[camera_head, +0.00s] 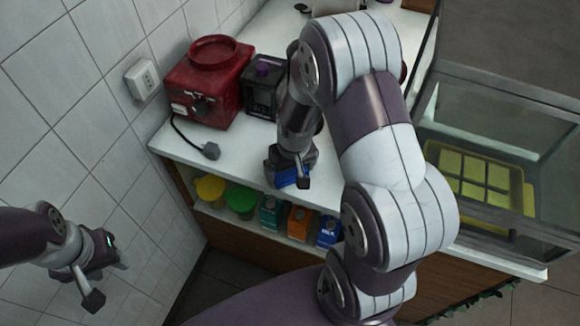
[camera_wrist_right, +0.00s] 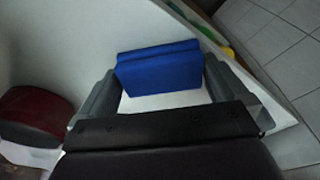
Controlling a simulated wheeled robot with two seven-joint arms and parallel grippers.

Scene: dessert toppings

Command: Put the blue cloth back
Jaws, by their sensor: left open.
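The blue cloth (camera_wrist_right: 158,70), a folded block, is at the front edge of the white counter. It lies between the two fingers of my right gripper (camera_wrist_right: 165,85). The fingers are wide apart, at its left and right sides; I cannot tell whether they press on it. In the head view the right gripper (camera_head: 294,170) is low over the counter edge, with a patch of the blue cloth (camera_head: 288,179) showing below it. My left gripper (camera_head: 97,272) is open and empty at the lower left, in front of the tiled wall, away from the counter.
A red machine (camera_head: 207,85) and a dark machine (camera_head: 262,84) stand at the back of the white counter (camera_head: 180,150), with a plug (camera_head: 210,151) lying nearby. A shelf below holds yellow and green tubs and several cartons (camera_head: 299,222). A glass case (camera_head: 500,140) stands right.

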